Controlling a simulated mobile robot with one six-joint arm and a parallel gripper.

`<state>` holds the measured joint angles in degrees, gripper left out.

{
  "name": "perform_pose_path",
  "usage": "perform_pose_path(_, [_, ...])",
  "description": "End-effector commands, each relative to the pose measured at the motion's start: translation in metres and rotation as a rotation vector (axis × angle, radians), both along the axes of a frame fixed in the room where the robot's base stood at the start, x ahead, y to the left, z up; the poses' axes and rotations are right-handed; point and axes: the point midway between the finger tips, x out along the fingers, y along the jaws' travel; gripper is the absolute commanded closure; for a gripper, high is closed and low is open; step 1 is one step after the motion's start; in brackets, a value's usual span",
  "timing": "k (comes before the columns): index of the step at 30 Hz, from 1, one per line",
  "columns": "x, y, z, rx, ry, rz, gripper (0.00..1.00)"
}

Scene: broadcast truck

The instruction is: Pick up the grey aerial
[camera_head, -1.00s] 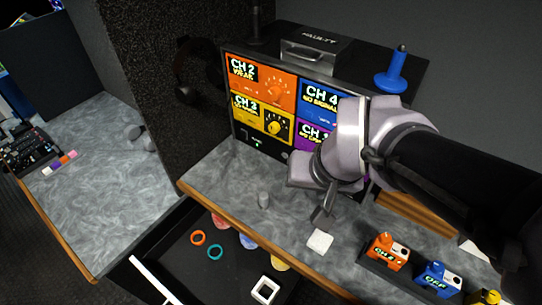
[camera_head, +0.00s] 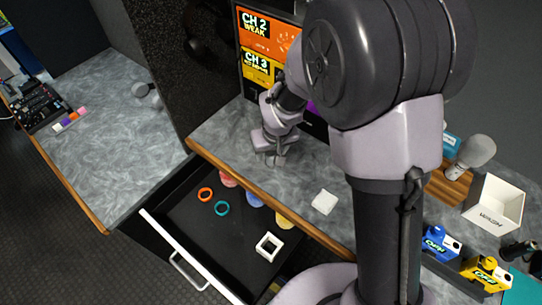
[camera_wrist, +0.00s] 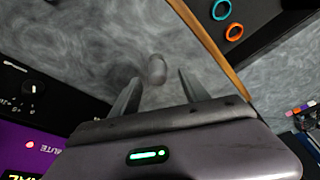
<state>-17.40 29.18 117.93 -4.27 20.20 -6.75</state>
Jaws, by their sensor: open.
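The grey aerial (camera_wrist: 156,70) shows in the wrist view as a small, rounded grey piece on the marbled grey worktop. My gripper (camera_wrist: 160,88) is open, with one finger on each side of the line to it. The aerial appears just beyond the fingertips, not clasped. In the head view my gripper (camera_head: 275,160) is low over the worktop in front of the channel panel. There I cannot tell the aerial apart from the gripper.
The channel panel (camera_head: 256,64) stands close behind my gripper. An open drawer (camera_head: 185,240) below the worktop edge holds an orange ring (camera_head: 205,194), a teal ring (camera_head: 222,208) and a white square frame (camera_head: 268,246). A white block (camera_head: 324,202) lies to the right.

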Motion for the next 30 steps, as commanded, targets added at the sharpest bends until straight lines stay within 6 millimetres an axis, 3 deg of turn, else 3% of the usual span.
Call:
perform_pose_path(5, [0.004, 0.0, -0.017, 0.0, -0.001, 0.0, 0.47])
perform_pose_path(11, [0.013, 0.0, -0.055, 0.0, 0.001, 0.0, 0.47])
perform_pose_path(17, [0.014, 0.0, -0.055, 0.001, -0.002, 0.0, 0.47])
perform_pose_path(25, [0.014, 0.0, -0.055, 0.001, -0.002, 0.0, 0.98])
perform_pose_path(30, [0.014, 0.0, -0.055, 0.001, -0.002, 0.0, 1.0])
